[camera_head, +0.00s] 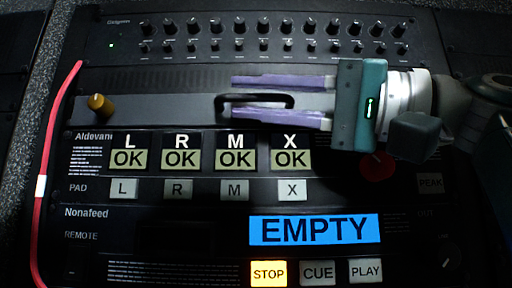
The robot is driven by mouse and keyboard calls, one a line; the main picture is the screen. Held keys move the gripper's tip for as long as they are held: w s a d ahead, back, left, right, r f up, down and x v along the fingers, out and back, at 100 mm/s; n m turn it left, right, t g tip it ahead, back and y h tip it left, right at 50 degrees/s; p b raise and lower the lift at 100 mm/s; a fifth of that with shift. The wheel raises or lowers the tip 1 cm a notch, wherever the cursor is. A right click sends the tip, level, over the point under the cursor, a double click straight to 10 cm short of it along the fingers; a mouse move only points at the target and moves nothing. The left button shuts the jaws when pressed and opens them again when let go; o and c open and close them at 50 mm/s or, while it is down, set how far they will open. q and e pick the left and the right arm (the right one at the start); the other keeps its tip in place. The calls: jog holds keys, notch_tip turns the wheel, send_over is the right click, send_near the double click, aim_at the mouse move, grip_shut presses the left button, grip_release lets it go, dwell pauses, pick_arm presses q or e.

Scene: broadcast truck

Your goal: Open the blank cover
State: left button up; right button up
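The blank cover (150,92) is a plain dark panel across the rack, below the top row of knobs. It looks closed. A black bar handle (262,97) runs sideways on its middle. A brass-coloured knob (100,104) sits at its left end. My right gripper (236,97) comes in from the right with its purple fingers apart, one above and one below the handle. Dark gaps show between the bar and the fingers, and I cannot tell whether they touch it. The gripper body hides the cover's right end. My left gripper is not in view.
Above is a black panel (125,44) with several knobs. Below is a unit with OK displays (235,158) and a red knob (377,168), then one with a blue EMPTY screen (314,229) and a lit STOP button (269,273). A red cable (44,155) hangs at left.

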aim_at(259, 98)
grip_shut()
dwell(0.4)
jog(key=shift+r+m, duration=0.1)
jog(key=shift+m, duration=0.4)
jog(key=m+h, duration=0.1)
jog(key=m, duration=0.1)
jog(key=r+m+h, duration=0.1)
jog(key=m, duration=0.2)
jog(key=r+m+h, duration=0.1)
jog(key=m, duration=0.1)
jog(key=shift+s+d+r, duration=0.1)
jog(key=shift+s+r, duration=0.15)
jog(key=shift+s, duration=0.05)
jog(key=m, duration=0.1)
jog(key=r+m+h, duration=0.1)
jog(key=m, duration=0.1)
jog(key=m+g, duration=0.1)
jog(key=shift+w+r+m, duration=0.25)
jog(key=shift+r+m, duration=0.05)
jog(key=shift+m, duration=0.1)
jog(key=shift+w+r+m+g+h, duration=0.2)
jog(key=shift+m+g+h, duration=0.15)
jog(key=shift+m, duration=0.2)
jog(key=shift+w+r+m+g+h, duration=0.15)
jog(key=shift+m+g+h, duration=0.1)
jog(key=shift+m+g, duration=0.25)
